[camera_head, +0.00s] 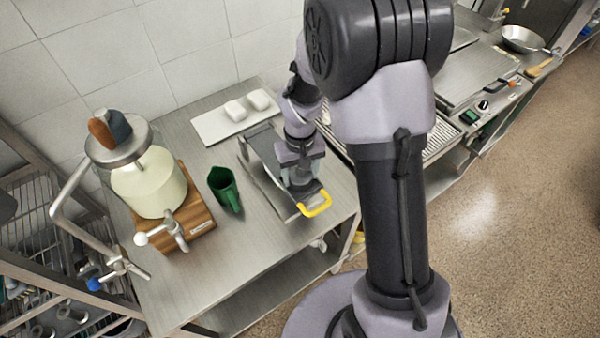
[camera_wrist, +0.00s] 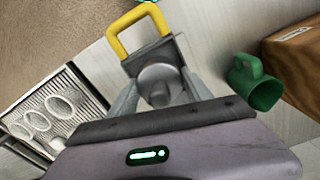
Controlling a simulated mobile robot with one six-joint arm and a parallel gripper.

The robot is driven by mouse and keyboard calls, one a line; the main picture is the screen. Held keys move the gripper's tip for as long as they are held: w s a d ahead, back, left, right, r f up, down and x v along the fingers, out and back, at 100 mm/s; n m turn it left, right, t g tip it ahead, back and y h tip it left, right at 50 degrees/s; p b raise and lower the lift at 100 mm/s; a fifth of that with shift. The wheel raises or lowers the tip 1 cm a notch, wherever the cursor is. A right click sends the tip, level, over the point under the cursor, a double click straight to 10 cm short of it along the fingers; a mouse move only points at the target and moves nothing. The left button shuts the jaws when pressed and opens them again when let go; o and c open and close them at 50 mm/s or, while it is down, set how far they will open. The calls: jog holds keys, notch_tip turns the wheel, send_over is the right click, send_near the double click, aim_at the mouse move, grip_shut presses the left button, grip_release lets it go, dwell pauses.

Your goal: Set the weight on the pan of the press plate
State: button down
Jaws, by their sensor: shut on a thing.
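My gripper (camera_wrist: 160,96) points down and is shut on a small grey round piece (camera_wrist: 158,76), seen between the fingers in the wrist view. It looks like the weight. In the head view my gripper (camera_head: 302,180) hides this piece. Directly below is a long grey board (camera_head: 263,150) with a yellow handle (camera_head: 317,204); I cannot tell whether the piece touches it. The press stands at the left, with a round metal plate (camera_head: 118,150) above a pale cylinder (camera_head: 150,188). A brown and blue-grey object (camera_head: 112,127) stands on that plate. My gripper is well right of it.
A white slab (camera_head: 213,126) with two white blocks lies behind. The press's bent metal arm (camera_head: 62,200) sticks out left. The steel counter (camera_head: 240,245) is clear in front.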

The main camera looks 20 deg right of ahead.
jog(key=shift+f, duration=0.1)
jog(key=shift+c, duration=2.3)
grip_release()
notch_tip(320, 180, up, 13)
jog(key=p, duration=0.4)
jog(key=s+a+r+m+t+y, duration=0.1)
jog(key=s+a+r+m+t, duration=0.1)
jog(key=s+r, duration=0.6)
jog(key=s+a+r+m+t+y, duration=0.1)
jog(key=s+a+r+m+t, duration=0.1)
jog(key=s+r, duration=0.5)
jog(key=s+m+t, duration=0.1)
jog(key=s, duration=0.3)
jog(key=shift+r+t, duration=0.4)
